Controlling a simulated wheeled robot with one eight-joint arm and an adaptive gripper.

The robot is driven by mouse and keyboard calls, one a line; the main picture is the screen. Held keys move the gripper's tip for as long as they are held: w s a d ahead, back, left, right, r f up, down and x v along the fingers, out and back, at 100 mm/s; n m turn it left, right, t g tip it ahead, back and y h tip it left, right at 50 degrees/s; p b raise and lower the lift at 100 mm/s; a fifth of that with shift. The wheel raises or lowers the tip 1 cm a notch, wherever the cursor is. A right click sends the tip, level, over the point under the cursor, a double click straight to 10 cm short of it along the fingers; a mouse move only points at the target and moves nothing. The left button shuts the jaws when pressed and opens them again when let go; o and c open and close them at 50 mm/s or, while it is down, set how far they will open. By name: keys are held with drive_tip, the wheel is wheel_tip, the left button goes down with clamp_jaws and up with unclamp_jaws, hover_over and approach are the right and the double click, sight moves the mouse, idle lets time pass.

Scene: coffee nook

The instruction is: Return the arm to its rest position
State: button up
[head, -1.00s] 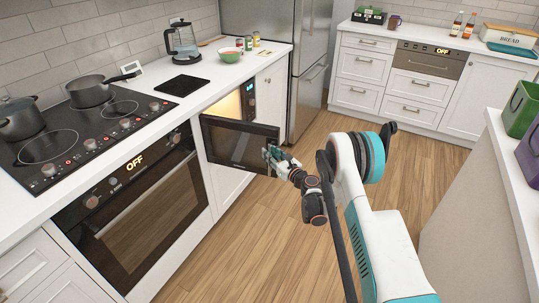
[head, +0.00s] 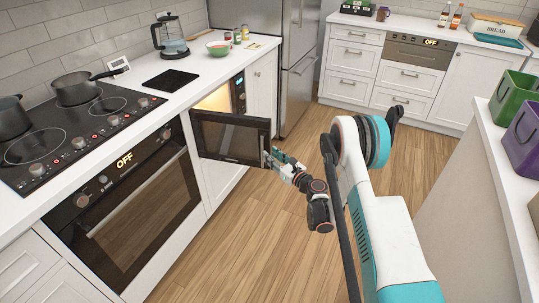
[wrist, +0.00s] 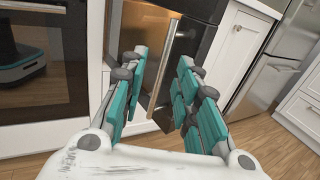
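My gripper (head: 273,156) is at the free edge of the open microwave door (head: 228,138), beside its handle. In the wrist view, the fingers of my gripper (wrist: 161,62) are spread apart, with teal pads. The door's metal handle (wrist: 166,60) shows between and beyond them; whether a finger touches it I cannot tell. My arm (head: 385,225) reaches forward from the lower right, bent at the elbow. Nothing is held.
The lit microwave (head: 220,97) is built in below the left counter (head: 125,85). An oven (head: 135,205) and the fridge (head: 290,80) stand either side of it. A counter with green (head: 512,98) and purple (head: 527,135) bins is at right. The wooden floor (head: 285,225) between is clear.

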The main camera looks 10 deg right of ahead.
drive_tip(key=shift+r, duration=0.1)
idle(0.3)
drive_tip(key=s+a+r+n+g+h, duration=0.1)
drive_tip(key=s+r+n+g, duration=0.15)
drive_tip(key=r+n, duration=0.55)
drive_tip(key=s+a+r+n+g, duration=0.2)
drive_tip(key=s+r+n, duration=0.1)
drive_tip(key=r, duration=1)
drive_tip(key=s+r+n+h, duration=0.2)
drive_tip(key=s+r+n, duration=0.3)
drive_tip(key=s, duration=0.2)
drive_tip(key=s+d+n+g+h, duration=0.1)
drive_tip(key=s+d+n+h, duration=0.1)
drive_tip(key=s, duration=0.9)
drive_tip(key=s+d+r+n+g+h, duration=0.1)
drive_tip(key=s+d+n, duration=0.4)
drive_tip(key=s, duration=0.6)
drive_tip(key=s+d+n+g+h, duration=0.2)
drive_tip(key=s+n, duration=0.4)
drive_tip(key=s, duration=0.6)
drive_tip(key=shift+d+r+n+h, duration=0.35)
drive_tip(key=shift+d+n+h, duration=0.05)
drive_tip(key=shift+d+h, duration=0.25)
